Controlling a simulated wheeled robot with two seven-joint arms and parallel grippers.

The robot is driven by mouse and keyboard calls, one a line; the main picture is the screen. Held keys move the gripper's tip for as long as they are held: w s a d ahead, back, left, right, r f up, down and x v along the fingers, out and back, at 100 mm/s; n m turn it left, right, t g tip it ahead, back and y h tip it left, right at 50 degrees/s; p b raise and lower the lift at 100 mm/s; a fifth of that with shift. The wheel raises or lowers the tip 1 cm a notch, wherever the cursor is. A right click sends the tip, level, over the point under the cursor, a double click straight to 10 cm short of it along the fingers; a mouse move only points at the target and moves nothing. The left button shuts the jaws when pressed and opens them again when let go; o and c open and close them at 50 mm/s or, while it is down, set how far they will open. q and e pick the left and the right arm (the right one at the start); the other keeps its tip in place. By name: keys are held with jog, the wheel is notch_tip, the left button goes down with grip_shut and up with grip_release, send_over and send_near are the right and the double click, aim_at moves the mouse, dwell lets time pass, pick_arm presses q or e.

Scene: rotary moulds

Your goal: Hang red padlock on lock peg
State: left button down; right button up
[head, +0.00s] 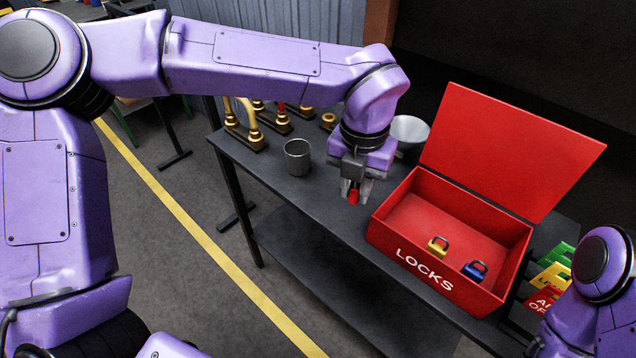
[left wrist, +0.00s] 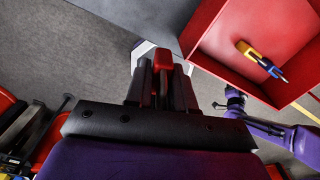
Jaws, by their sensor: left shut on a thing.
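The red padlock (head: 353,196) is between the fingers of my left gripper (head: 355,188), which is shut on it. They are above the dark table, just left of the red box. In the left wrist view the red padlock (left wrist: 162,62) shows between the dark fingers of my left gripper (left wrist: 162,82); the fingers hide part of it. I cannot pick out the lock peg in either view. Part of my right arm shows at the lower right of the head view, but I cannot make out its gripper.
The open red LOCKS box (head: 385,238) holds a yellow padlock (head: 437,247) and a blue padlock (head: 475,270). A grey cup (head: 297,157), a pale bowl (head: 410,130) and several gold-based stands (head: 245,135) are on the table (head: 300,195). Coloured tags (head: 550,280) stand right of the box.

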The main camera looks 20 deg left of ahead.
pick_arm(q)
jog(key=s+d+n+b, duration=0.2)
jog(key=d+n, duration=0.1)
jog(key=n, duration=0.7)
jog(key=n+p, duration=0.4)
jog(key=n, duration=0.1)
send_over(332, 203)
jog(key=f, duration=0.7)
jog(key=shift+s+d+f, duration=0.2)
jog(key=shift+d+f, duration=0.05)
jog(key=shift+f, duration=0.1)
jog(key=f, duration=0.3)
jog(key=shift+w+a+f+p, duration=0.2)
jog(key=shift+a+f+p, duration=0.1)
jog(key=shift+f+p, duration=0.1)
